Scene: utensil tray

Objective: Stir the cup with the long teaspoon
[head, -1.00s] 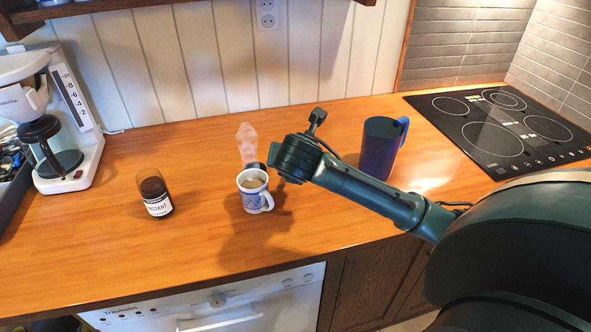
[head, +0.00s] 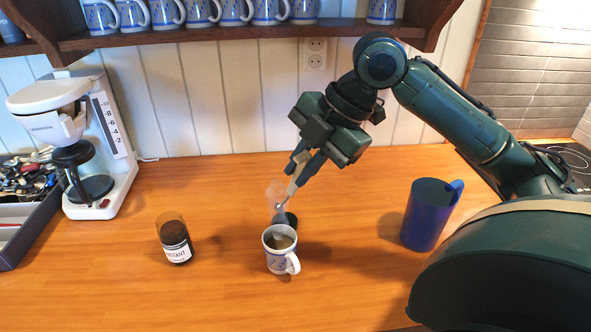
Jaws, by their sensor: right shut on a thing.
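A white cup with blue decoration (head: 271,262) stands upright on the wooden counter, holding brown liquid, its handle toward the lower right. My right gripper (head: 299,168) is above and slightly right of it, pointing down. It is shut on a thin, light-coloured utensil, which looks like the long teaspoon (head: 291,188). The spoon slants down to the left, its lower end appearing just above the cup's far rim. That end overlaps a clear object behind, so I cannot tell its exact height. It appears outside the liquid. My left gripper is out of view.
A clear object with a dark base (head: 276,189) stands just behind the cup. An instant coffee jar (head: 175,240) is left, a blue pitcher (head: 428,218) right. A coffee maker (head: 112,150) and utensil tray (head: 35,228) are far left. A cup shelf (head: 230,32) hangs above.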

